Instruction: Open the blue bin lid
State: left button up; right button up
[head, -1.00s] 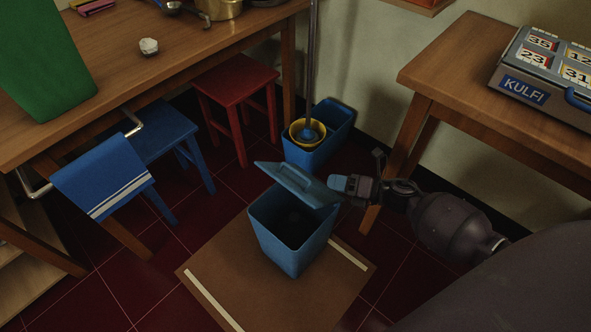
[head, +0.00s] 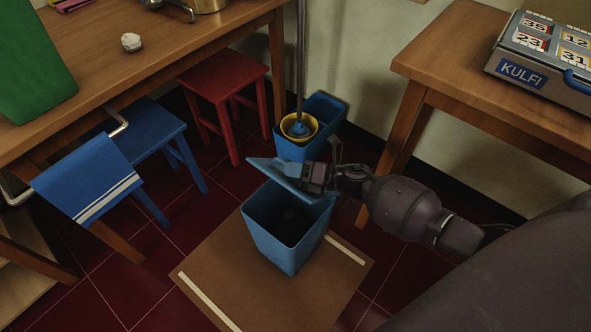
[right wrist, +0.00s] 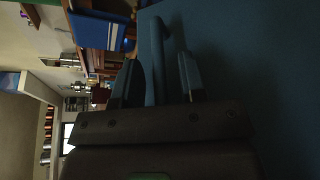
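The blue bin (head: 283,245) stands on a brown mat, and its dark inside shows. Its blue lid (head: 262,163) is raised and tilted above the rim, higher on the far left side. My right gripper (head: 308,177) is at the lid's upper face and covers its handle in the head view. In the right wrist view the lid handle (right wrist: 157,55) lies between the two fingers of my right gripper (right wrist: 158,80), which stand apart. Whether either finger touches the handle is unclear in the dark picture. My left gripper is out of view.
Behind the bin stands a second blue container (head: 323,112) with a yellow bucket (head: 299,126) and a pole. A red stool (head: 222,82) and a blue stool (head: 150,130) stand left. A wooden table (head: 440,65) is at right. The brown mat (head: 225,275) has free room in front.

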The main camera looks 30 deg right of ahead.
grip_shut()
jog(key=shift+w+d+r, duration=0.1)
jog(key=shift+d+r, duration=0.05)
jog(key=shift+d, duration=0.05)
jog(key=w+d+r+m+y+b, duration=0.1)
jog(key=w+d+r+m, duration=0.1)
jog(key=d, duration=0.5)
jog(key=shift+w+d+r+m+y, duration=0.3)
jog(key=shift+w+d+r+m, duration=0.1)
jog(key=shift+m, duration=0.2)
grip_release()
jog(key=shift+t, duration=0.3)
